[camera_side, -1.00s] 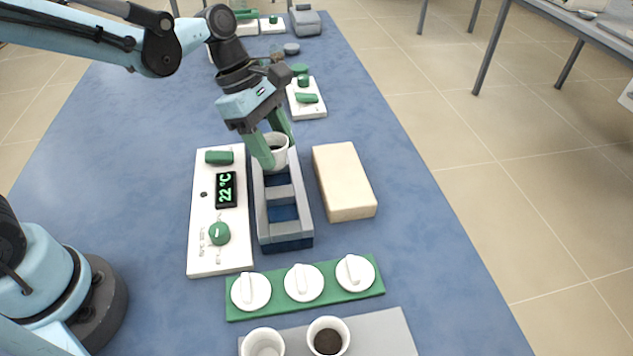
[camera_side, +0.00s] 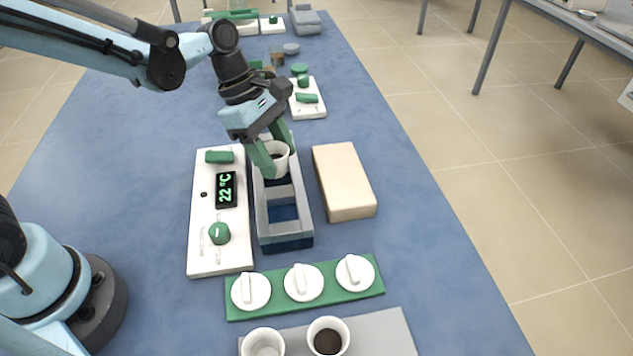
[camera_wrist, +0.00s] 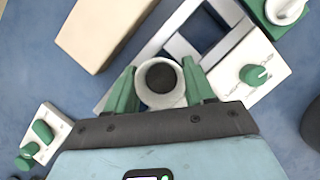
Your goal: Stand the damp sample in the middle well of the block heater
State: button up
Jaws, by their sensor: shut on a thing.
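My gripper (camera_side: 277,154) is shut on a white cup (camera_side: 277,170) with dark contents, which I take to be the damp sample. In the wrist view the cup (camera_wrist: 160,98) sits between the green fingers, and its dark filling shows from above. The cup is upright over the block heater's grey rack (camera_side: 299,205). The near well is empty with a blue floor. The cup and fingers hide much of the middle and far wells; I cannot tell whether the cup's base touches the rack.
A white control panel (camera_side: 205,248) reading 22 °C lies left of the rack, and a tan block (camera_side: 345,183) lies right. In front are a green strip (camera_side: 327,279) with three white lids and a grey tray (camera_side: 386,336) with two white cups (camera_side: 264,342) (camera_side: 328,323).

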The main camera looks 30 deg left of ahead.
aim_at(286, 154)
jog(key=shift+f, duration=1.2)
jog(key=o, duration=1.2)
jog(key=shift+c, duration=1.1)
jog(key=shift+o, duration=0.9)
jog(key=shift+r, duration=4)
jog(key=s+a+m+t+y, duration=0.2)
jog(key=a+m, duration=0.3)
jog(key=m, duration=0.4)
jog(key=s+a+m+t+y, duration=0.2)
jog(key=s+a+m+t, duration=0.2)
jog(key=m, duration=0.6)
jog(key=shift+s+a+r+m+t, duration=0.15)
jog(key=shift+s+a+m+t, duration=0.15)
jog(key=shift+s+a, duration=0.55)
